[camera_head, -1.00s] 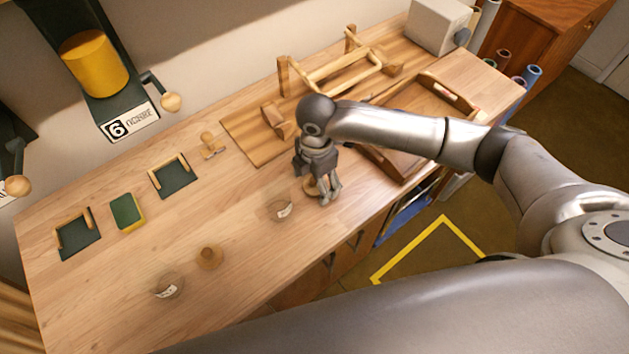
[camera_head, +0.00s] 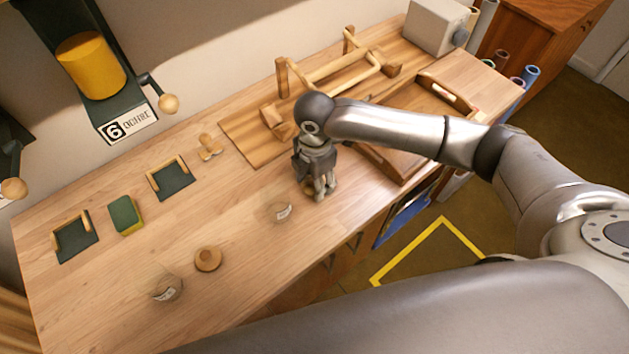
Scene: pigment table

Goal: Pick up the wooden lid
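A round wooden lid (camera_head: 309,188) lies on the table under my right gripper (camera_head: 321,191), near the table's front edge. The gripper points down, and its fingers look closed together at the lid's middle, hiding most of it. The lid appears still at table height. A second round wooden lid (camera_head: 208,259) with a knob lies free to the left. My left gripper is not in view.
Clear glass jars with labels stand left of my gripper (camera_head: 279,212) and at the front left (camera_head: 166,289). A wooden rack (camera_head: 255,148) and a wooden tray (camera_head: 378,166) are behind and right. A green sponge (camera_head: 126,214) and dark pads (camera_head: 174,180) lie left.

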